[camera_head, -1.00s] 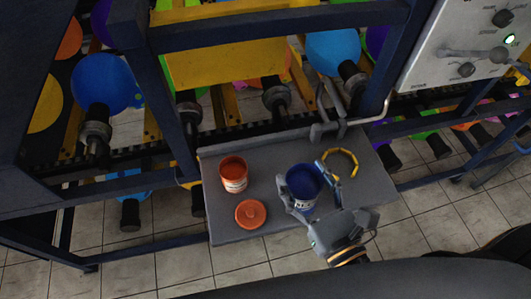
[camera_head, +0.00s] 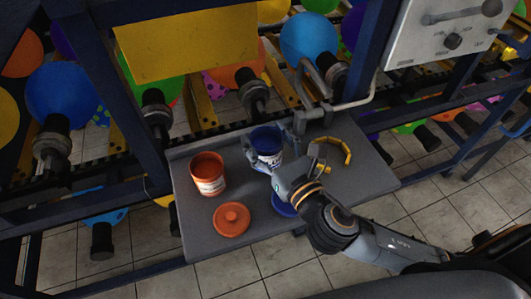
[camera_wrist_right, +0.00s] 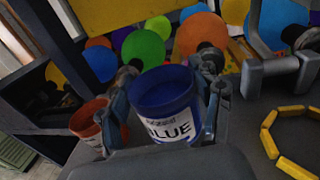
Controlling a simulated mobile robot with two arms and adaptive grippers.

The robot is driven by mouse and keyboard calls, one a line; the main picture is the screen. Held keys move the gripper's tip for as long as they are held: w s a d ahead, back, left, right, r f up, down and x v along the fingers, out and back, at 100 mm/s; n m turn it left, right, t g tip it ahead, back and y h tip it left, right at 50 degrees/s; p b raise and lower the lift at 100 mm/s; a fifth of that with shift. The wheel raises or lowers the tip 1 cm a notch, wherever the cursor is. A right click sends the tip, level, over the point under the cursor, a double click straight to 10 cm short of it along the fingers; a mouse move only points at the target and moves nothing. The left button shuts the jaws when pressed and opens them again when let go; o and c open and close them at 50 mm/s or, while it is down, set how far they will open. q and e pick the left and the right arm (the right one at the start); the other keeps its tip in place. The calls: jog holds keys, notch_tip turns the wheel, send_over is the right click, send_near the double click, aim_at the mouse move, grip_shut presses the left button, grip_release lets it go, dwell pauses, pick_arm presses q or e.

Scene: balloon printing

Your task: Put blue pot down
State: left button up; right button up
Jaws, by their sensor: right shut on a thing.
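The blue pot (camera_head: 267,152) is upright and open at the top, with a white label. My right gripper (camera_head: 269,160) is shut around it near the back of the grey table (camera_head: 190,225). In the right wrist view the pot (camera_wrist_right: 165,95) shows its "BLUE" label between the two fingers (camera_wrist_right: 168,105). I cannot tell whether its base touches the table. A blue lid (camera_head: 284,207) lies at the table's front, partly covered by my right wrist. My left gripper is not in view.
An open orange pot (camera_head: 209,184) stands left of the blue pot, its orange lid (camera_head: 231,219) in front. A yellow segmented ring (camera_head: 346,151) lies to the right. A bent metal handle (camera_head: 340,105) and the balloon machine's frame border the table's back.

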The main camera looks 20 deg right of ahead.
aim_at(260, 141)
jog(key=shift+w+f, duration=0.2)
jog(key=shift+w, duration=0.1)
notch_tip(260, 141, down, 3)
jog(key=shift+w+f, duration=0.1)
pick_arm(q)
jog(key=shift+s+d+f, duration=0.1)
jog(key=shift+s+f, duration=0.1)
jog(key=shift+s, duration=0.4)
pick_arm(e)
jog(key=shift+f, duration=0.1)
jog(key=o, duration=1.3)
jog(key=shift+f, duration=0.15)
